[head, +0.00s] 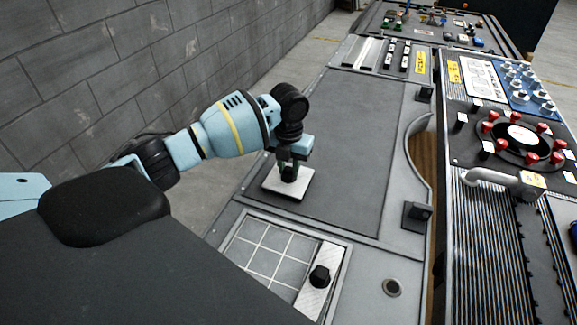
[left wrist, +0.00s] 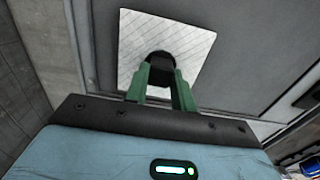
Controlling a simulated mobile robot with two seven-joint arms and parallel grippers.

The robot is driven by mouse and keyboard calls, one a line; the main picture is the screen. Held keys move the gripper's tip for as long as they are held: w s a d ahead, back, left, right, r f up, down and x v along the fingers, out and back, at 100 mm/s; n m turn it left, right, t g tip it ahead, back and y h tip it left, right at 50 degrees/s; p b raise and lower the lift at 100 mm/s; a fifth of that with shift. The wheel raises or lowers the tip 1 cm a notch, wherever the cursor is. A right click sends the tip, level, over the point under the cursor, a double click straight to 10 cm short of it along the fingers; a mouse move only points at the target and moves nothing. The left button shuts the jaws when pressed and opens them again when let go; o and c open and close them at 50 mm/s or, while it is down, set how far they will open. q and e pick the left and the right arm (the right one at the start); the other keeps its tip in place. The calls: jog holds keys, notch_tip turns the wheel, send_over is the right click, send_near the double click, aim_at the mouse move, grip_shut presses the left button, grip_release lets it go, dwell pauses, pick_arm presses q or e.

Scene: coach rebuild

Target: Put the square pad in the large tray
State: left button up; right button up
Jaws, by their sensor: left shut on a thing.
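The square pad (head: 283,190) is a pale metal plate with a dark knob in its middle. My left gripper (head: 290,168) points down at it and is shut on the knob. In the left wrist view the pad (left wrist: 140,45) lies beyond the green fingers (left wrist: 161,85), which grip the knob from both sides. The pad is over the near left part of a dark flat panel; I cannot tell whether it touches. A shallow tray with a white grid (head: 262,248) lies nearer to me. A narrow pale plate with a black knob (head: 319,276) lies along its right side.
The dark panel (head: 350,130) is bare beyond the pad. Two black brackets (head: 417,214) stand along its right side. Further right are a ring of red knobs (head: 488,128), a grey pipe handle (head: 490,178) and a ribbed surface. A grey block wall (head: 120,75) runs along the left.

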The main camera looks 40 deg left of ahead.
aim_at(289, 169)
pick_arm(q)
jog(key=shift+f, duration=0.15)
jog(key=o, duration=1)
notch_tip(289, 169, up, 12)
jog(key=shift+r, duration=0.15)
